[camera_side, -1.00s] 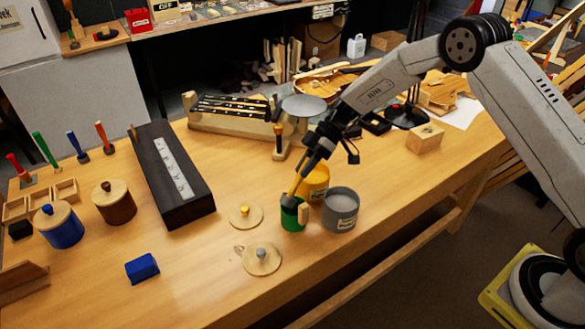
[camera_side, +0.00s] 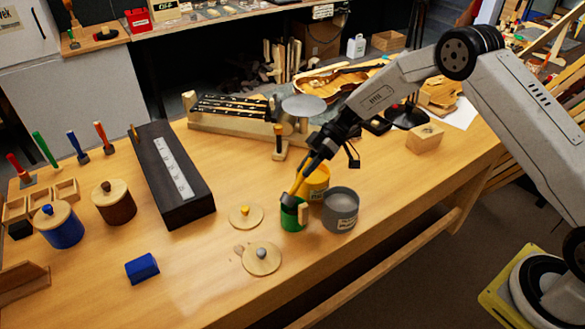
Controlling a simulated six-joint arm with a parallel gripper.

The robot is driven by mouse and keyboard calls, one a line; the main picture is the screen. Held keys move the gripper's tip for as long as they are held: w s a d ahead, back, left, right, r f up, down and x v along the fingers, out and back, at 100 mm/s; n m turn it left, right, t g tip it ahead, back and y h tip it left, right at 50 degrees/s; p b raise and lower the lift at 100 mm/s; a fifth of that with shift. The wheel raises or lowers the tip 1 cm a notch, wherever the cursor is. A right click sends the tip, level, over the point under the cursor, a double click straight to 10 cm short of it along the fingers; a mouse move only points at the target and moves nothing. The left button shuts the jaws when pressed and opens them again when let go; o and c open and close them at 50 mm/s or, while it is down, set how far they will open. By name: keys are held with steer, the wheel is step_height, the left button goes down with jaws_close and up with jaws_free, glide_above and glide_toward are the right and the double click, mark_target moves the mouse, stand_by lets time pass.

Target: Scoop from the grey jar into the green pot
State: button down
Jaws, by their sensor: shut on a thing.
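The grey jar (camera_side: 341,211) stands open on the bench, with a label on its front. My gripper (camera_side: 312,163) is shut on a scoop with a yellow handle (camera_side: 297,185). The scoop is tilted, and its dark head (camera_side: 289,199) is at the mouth of the green pot. I cannot tell what the scoop holds, and the inside of the pot is hidden.
A yellow jar (camera_side: 317,182) stands close behind the pot. Two wooden lids, one with a yellow knob (camera_side: 245,216) and one with a grey knob (camera_side: 262,258), lie in front and left. A dark long box (camera_side: 172,175) and a blue block (camera_side: 142,268) lie further left.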

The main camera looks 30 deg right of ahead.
mark_target(297, 180)
steer(key=shift+r, duration=0.9)
steer(key=shift+h, duration=0.7)
step_height(297, 180, up, 6)
steer(key=shift+f, duration=0.1)
steer(key=shift+s+a+f+h, duration=0.25)
steer(key=shift+a+h, duration=0.05)
steer(key=shift+a, duration=0.25)
steer(key=shift+s+a+t+h, duration=0.15)
steer(key=shift+a+t+h, duration=0.15)
steer(key=shift+a+h, duration=0.65)
steer(key=shift+h, duration=0.75)
steer(key=shift+f, duration=2.45)
steer(key=shift+a+r+t, duration=0.1)
steer(key=shift+a+t, duration=0.1)
steer(key=shift+t, duration=0.1)
